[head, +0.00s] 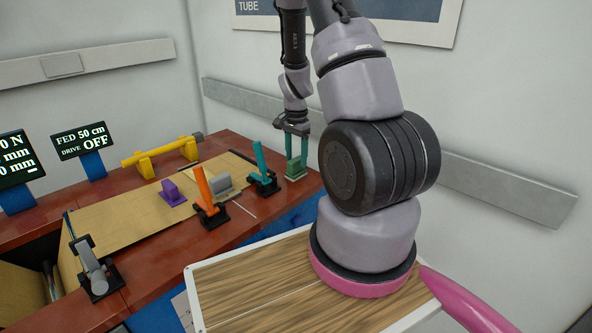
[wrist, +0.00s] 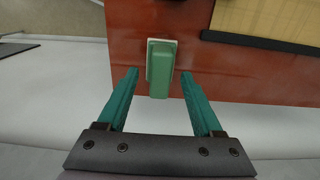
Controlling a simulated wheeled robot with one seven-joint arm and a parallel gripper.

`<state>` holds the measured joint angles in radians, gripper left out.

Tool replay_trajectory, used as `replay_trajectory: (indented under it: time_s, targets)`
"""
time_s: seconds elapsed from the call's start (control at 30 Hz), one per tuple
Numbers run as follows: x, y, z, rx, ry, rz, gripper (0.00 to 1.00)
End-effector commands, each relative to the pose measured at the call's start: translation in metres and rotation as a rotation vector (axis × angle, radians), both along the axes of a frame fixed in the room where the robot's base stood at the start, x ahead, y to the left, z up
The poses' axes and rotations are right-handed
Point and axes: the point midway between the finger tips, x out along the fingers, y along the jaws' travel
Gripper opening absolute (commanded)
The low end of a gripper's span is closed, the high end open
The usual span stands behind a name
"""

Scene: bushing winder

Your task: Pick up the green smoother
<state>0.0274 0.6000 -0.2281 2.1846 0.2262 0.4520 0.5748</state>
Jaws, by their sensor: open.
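In the wrist view the smoother (wrist: 160,68) lies near the bench edge, just beyond and between my fingertips. My gripper (head: 292,133) points down over it with its teal fingers apart. In the wrist view my gripper (wrist: 160,73) is open, one finger on each side of the smoother's near end.
A teal-handled lever (head: 262,166) stands close left of the smoother. An orange-handled lever (head: 206,190), a grey block (head: 221,184) and a purple block (head: 173,193) are farther left on the bench. A wall rail (head: 400,144) runs behind my arm.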

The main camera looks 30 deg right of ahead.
Motion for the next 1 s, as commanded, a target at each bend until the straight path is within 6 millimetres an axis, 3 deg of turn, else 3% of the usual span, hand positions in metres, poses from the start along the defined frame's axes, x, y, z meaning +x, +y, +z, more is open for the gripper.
replay_trajectory:
  time_s: [0.13,0.4,0.57,0.6,0.87,1.0]
  targets:
    - [0.000,0.000,-0.016,0.001,0.001,0.000,0.68]
    - [0.001,0.000,-0.019,0.000,-0.002,0.001,0.68]
    - [0.001,0.000,-0.018,0.000,-0.001,0.001,0.06]
    - [0.001,0.000,-0.018,0.000,-0.001,0.001,0.00]
    - [0.001,0.000,-0.018,0.000,-0.002,0.001,0.00]
    - [0.002,0.000,-0.007,-0.001,-0.004,0.000,0.00]
